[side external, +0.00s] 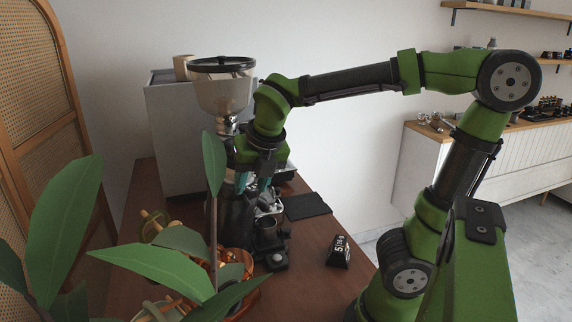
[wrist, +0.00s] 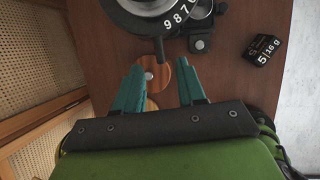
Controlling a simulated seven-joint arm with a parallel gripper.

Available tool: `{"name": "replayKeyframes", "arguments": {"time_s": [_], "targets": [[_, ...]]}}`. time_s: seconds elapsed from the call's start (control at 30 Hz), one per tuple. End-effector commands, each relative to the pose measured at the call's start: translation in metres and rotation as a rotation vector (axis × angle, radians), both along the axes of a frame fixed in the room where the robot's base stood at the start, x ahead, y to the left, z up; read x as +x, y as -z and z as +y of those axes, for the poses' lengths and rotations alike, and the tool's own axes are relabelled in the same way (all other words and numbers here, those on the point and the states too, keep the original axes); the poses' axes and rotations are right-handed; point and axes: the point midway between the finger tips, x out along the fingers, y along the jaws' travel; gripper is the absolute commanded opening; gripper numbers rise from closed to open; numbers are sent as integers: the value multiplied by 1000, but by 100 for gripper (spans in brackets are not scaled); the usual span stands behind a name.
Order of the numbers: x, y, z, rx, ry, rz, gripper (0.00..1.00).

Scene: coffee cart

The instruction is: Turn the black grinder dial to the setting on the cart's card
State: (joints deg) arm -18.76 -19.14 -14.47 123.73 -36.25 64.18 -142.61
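The black grinder dial (wrist: 150,8) with white numbers, 9, 8 and 7 among them, is cut off by the top of the wrist view. A dark stub (wrist: 159,50) points down from it. My gripper (wrist: 160,64) is open, its teal fingers apart, with the stub's end near the gap between the tips; I cannot tell whether they touch. In the side view my gripper (side external: 253,184) points down at the grinder (side external: 222,92), and the dial is not clear there. The small black card block (wrist: 262,50) shows a large 5; it also stands on the cart in the side view (side external: 339,251).
A plant (side external: 150,268) partly blocks the side view in front of the grinder. A grey machine (side external: 185,135) stands behind it. A round wooden piece (wrist: 180,78) lies below my fingers. The brown cart top (side external: 310,235) is clear around the card block.

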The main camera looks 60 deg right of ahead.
Motion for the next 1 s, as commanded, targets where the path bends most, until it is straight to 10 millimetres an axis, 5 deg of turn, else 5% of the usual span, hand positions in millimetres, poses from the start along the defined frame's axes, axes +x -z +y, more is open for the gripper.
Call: {"name": "replayKeyframes", "arguments": {"time_s": [0.2, 0.6, 0.87, 1.0], "targets": [[11, 28, -5, -1, 1, 2, 40], [14, 35, -6, 1, 2, 0, 40], [14, 35, -6, 1, 1, -1, 3], [14, 35, -6, 1, 1, -1, 0]]}}
